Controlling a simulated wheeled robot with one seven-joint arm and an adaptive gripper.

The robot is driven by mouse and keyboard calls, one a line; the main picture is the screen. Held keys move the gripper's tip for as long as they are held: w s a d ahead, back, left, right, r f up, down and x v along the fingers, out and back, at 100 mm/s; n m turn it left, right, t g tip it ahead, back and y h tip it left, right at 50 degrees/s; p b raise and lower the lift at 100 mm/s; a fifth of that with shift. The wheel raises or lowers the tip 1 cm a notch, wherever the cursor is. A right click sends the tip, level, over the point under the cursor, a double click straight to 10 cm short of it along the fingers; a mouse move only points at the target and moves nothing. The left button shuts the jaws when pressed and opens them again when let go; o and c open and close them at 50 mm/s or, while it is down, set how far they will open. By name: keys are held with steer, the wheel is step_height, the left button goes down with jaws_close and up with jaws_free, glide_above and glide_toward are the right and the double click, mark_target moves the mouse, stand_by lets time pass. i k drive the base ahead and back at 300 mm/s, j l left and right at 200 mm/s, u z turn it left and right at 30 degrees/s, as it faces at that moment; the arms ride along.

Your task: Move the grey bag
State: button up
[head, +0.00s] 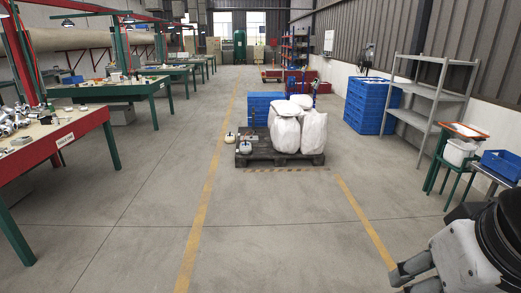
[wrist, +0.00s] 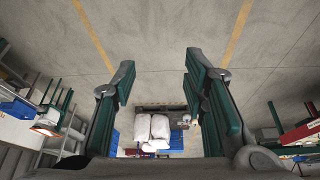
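Several pale, whitish-grey bags (head: 285,132) stand close together on a dark pallet (head: 262,157) on the floor ahead. No single bag stands out as greyer than the rest. The bags (wrist: 151,130) and the pallet (wrist: 146,109) also show small and far off in the wrist view, between and beyond the fingers. My gripper (wrist: 158,82) is open and empty, with its two green-padded fingers well apart. In the head view my gripper (head: 405,277) is at the lower right corner, far from the bags, and partly cut off by the frame.
Small items (head: 245,146) sit on the pallet's left. Blue crates (head: 264,105) stand behind it, more blue crates (head: 370,106) to the right. A grey shelf (head: 432,95) and stools stand at right; a red workbench (head: 50,140) at left. The floor before the pallet is clear.

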mark_target(245, 148)
steer(key=u, duration=0.25)
steer(key=i, duration=7.2)
steer(key=i+u, duration=0.5)
steer(key=k+l, duration=0.05)
steer(key=k, duration=0.05)
